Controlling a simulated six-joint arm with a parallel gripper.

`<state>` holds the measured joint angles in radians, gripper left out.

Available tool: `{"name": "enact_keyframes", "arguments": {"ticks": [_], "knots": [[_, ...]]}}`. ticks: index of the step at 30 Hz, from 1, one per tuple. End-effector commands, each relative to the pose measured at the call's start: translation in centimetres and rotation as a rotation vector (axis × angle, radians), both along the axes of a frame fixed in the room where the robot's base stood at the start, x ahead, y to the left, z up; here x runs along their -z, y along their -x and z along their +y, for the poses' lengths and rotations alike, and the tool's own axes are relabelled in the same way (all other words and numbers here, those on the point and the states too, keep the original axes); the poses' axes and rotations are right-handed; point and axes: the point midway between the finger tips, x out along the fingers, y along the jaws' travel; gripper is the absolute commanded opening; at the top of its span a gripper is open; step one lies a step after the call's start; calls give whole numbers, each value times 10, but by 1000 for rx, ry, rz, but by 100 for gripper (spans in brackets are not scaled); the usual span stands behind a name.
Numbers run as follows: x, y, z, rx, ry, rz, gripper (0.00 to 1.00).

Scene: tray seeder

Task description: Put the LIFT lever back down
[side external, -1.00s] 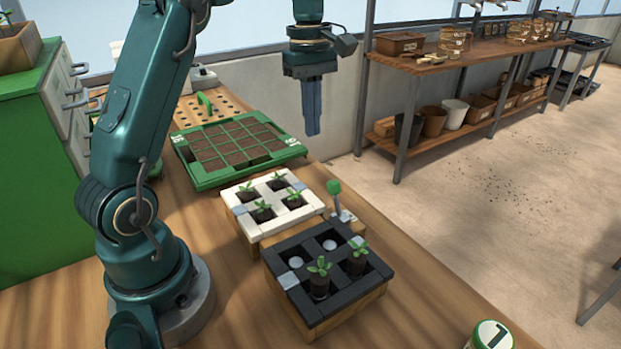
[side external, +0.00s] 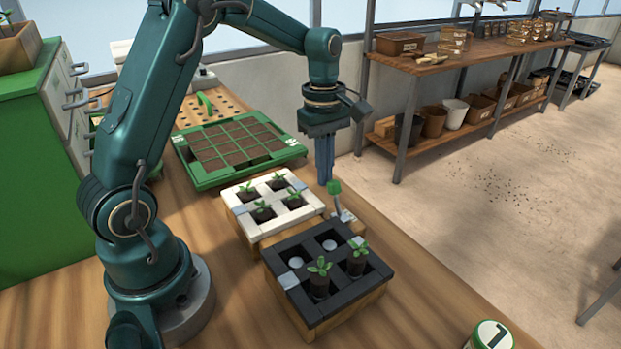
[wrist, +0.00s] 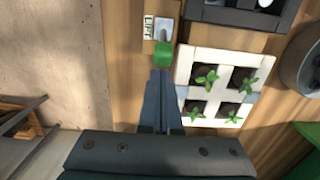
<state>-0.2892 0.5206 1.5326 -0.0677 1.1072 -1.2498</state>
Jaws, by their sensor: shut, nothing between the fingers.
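The LIFT lever (side external: 335,193) has a green knob on a short metal stem and stands up from a small plate beside the white and black trays. In the wrist view its green knob (wrist: 163,54) is just beyond my fingertips, with the LIFT label (wrist: 149,27) beside the stem. My gripper (side external: 324,180) is shut and empty, pointing down, its fingertips close by the knob. In the wrist view my gripper (wrist: 162,78) partly overlaps the knob's near edge; I cannot tell whether they touch.
A white tray (side external: 257,230) with several seedlings and a black tray (side external: 322,320) with two raised seedlings stand beside the lever. A green seed tray (side external: 200,183) lies behind. A numbered can (side external: 490,335) is at the front right. The bench right of the lever is clear.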

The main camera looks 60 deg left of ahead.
Motion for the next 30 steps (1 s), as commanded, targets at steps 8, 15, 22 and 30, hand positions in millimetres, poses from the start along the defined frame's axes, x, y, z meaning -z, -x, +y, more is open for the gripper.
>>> {"name": "enact_keyframes", "arguments": {"ticks": [8,15,22,30], "knots": [[-1,0,-1,0,0,0,0],[-2,0,-3,2,-18,0,0],[-4,0,-6,0,-60,0,0],[-6,0,-10,1,-105,-1,0]]}}
